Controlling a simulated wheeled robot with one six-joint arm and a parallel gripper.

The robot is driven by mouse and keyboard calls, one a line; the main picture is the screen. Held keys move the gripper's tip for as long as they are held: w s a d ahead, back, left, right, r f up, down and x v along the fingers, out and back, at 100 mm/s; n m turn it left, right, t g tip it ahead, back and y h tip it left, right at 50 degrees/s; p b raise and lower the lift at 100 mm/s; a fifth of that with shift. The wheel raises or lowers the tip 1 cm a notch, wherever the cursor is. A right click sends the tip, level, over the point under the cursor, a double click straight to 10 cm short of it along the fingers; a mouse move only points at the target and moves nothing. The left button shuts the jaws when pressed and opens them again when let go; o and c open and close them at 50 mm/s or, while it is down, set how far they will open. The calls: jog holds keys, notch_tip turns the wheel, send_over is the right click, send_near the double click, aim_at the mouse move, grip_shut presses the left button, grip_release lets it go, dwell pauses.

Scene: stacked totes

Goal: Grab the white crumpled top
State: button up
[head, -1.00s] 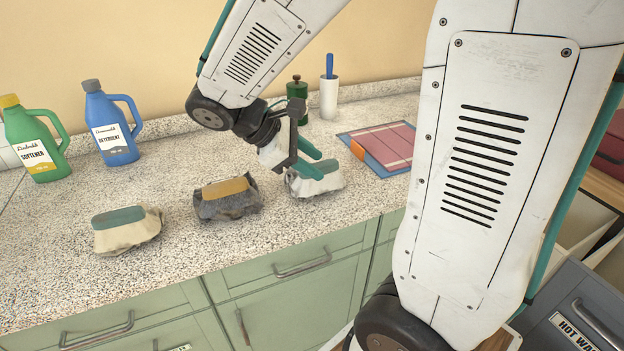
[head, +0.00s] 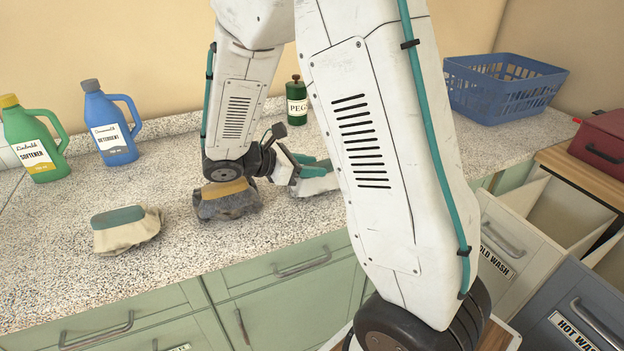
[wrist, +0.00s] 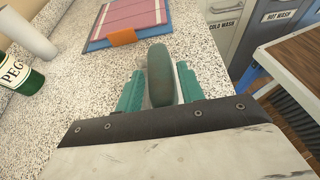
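The white crumpled top (head: 317,186) lies on the counter at the right end of a row of three crumpled cloths, partly hidden behind my arm. My gripper (head: 313,165) is right over it. In the wrist view, a dark green patch (wrist: 161,76) on the white cloth stands between the two teal fingers of my gripper (wrist: 160,88). The fingers are apart, one on each side of the patch, with a small gap visible. How deep they reach around the cloth is hidden.
A dark grey cloth with an orange patch (head: 227,200) lies close left of my gripper; a beige cloth (head: 126,230) lies farther left. Softener (head: 36,148) and detergent (head: 112,135) bottles stand behind. A blue basket (head: 500,88) stands at right.

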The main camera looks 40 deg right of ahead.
jog(key=shift+x, duration=0.95)
grip_shut()
